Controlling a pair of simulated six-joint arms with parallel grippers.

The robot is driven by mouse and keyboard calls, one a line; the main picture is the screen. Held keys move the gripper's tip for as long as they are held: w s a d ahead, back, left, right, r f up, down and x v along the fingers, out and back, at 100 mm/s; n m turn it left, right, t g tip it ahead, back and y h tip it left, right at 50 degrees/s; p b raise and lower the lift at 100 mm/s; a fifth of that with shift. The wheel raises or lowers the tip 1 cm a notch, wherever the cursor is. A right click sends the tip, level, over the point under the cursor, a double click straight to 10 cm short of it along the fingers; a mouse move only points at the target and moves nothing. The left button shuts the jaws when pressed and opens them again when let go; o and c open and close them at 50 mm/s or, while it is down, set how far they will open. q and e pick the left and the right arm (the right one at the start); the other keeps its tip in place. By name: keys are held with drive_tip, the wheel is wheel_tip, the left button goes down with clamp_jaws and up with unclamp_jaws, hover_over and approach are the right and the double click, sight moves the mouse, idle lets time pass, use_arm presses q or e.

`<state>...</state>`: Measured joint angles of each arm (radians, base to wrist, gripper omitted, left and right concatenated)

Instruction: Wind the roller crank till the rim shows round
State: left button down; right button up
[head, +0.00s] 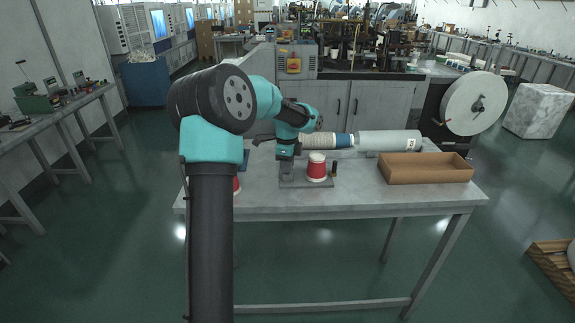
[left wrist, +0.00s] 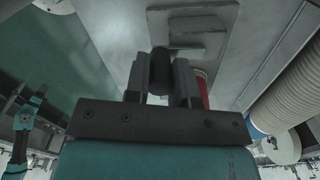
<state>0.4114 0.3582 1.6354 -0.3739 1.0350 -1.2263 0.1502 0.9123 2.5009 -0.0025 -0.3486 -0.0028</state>
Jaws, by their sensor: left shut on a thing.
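A red cup with a pale rim (head: 317,168) stands upright on a grey metal fixture plate (head: 292,183) on the table. A small dark upright post (head: 334,168) stands just right of the cup. In the left wrist view, my left gripper (left wrist: 160,82) is shut on a dark round crank handle (left wrist: 161,65), with a finger on each side. In the head view, my left gripper (head: 286,168) is small, just left of the cup, and the handle is hard to make out. A strip of the red cup (left wrist: 203,88) shows beside the fingers. My right gripper is not seen.
A long stack of nested cups (head: 385,140) lies across the back of the table. An open cardboard tray (head: 425,177) is at the right. Another red item (head: 237,186) is mostly hidden behind my left arm. The table's front right is clear.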

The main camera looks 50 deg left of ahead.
use_arm(q)
drive_tip(key=c, duration=1)
unclamp_jaws()
drive_tip(key=shift+o, duration=0.2)
wheel_tip(320, 180, up, 17)
drive_tip(key=shift+r, duration=0.2)
